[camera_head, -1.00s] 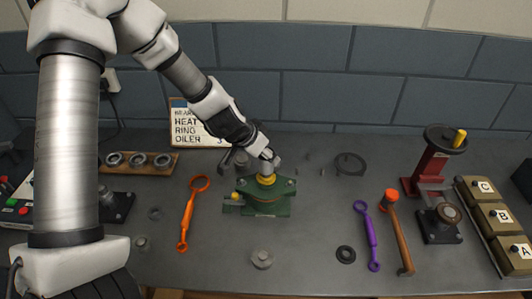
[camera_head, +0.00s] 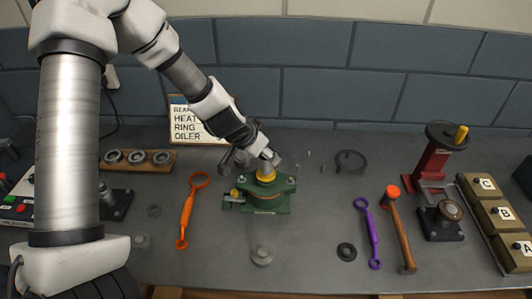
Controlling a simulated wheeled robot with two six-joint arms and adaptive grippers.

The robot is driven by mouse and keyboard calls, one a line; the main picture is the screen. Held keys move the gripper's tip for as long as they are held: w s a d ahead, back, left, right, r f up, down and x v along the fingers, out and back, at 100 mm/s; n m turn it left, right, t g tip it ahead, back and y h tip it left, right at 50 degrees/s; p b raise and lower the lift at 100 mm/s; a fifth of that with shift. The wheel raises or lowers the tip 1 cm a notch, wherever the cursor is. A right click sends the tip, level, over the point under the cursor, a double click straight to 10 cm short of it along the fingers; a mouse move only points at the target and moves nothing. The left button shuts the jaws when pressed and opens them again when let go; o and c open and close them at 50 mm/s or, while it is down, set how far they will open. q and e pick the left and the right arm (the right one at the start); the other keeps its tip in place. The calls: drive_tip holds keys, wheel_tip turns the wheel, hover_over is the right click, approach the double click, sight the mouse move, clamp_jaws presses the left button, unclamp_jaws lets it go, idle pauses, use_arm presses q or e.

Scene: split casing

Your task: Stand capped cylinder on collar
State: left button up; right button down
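A green casing (camera_head: 268,203) stands near the middle of the bench with a yellow collar (camera_head: 266,178) on its top. My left gripper (camera_head: 270,157) comes down from the upper left, just above the collar. A small grey cylindrical piece (camera_head: 275,164) shows at its fingertips, over the collar. The gripper is too small and partly hidden to tell whether it is shut on this piece, or whether the piece touches the collar. A short grey capped piece (camera_head: 262,255) stands on the bench in front of the casing. My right gripper is out of view.
An orange wrench (camera_head: 187,215) lies left of the casing. A purple wrench (camera_head: 367,232), a hammer (camera_head: 402,235) and a black ring (camera_head: 346,251) lie to the right. A red press (camera_head: 430,165) and lettered boxes (camera_head: 497,217) stand far right. A wooden bearing rack (camera_head: 125,167) sits left.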

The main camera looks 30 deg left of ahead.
use_arm(q)
drive_tip(key=shift+f, duration=0.15)
drive_tip(key=o, duration=1.3)
drive_tip(key=shift+o, duration=0.2)
wheel_tip(320, 180, up, 6)
drive_tip(key=p, duration=0.5)
drive_tip(key=shift+f+p, duration=0.25)
drive_tip(key=shift+p, duration=0.1)
drive_tip(key=shift+s+f, duration=0.1)
drive_tip(key=v, duration=1.2)
